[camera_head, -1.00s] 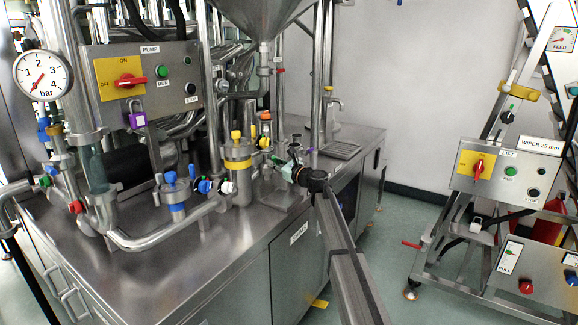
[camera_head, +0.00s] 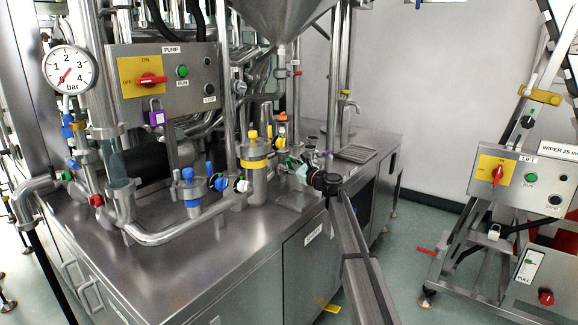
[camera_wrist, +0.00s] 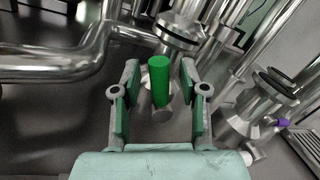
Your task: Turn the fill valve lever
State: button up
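A green cylindrical handle (camera_wrist: 159,80) stands upright in the picture of the wrist view, in front of steel pipework. I take it for the valve lever, though no label shows. My gripper (camera_wrist: 158,98) is open, with one finger on each side of the handle and a visible gap at both sides. In the head view my gripper (camera_head: 303,172) is small, over the right part of the steel bench beside the pipes. The lever cannot be made out there.
Steel pipes surround the handle closely. A valve body with a yellow band (camera_head: 254,166) and a blue-topped fitting (camera_head: 190,187) stand left of my gripper. The pump panel (camera_head: 165,82) is behind. The front left of the bench top (camera_head: 190,265) is clear.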

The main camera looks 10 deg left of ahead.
jog(key=shift+s+d, duration=0.1)
jog(key=v, duration=1.1)
jog(key=shift+s+d, duration=0.2)
jog(key=shift+d, duration=0.1)
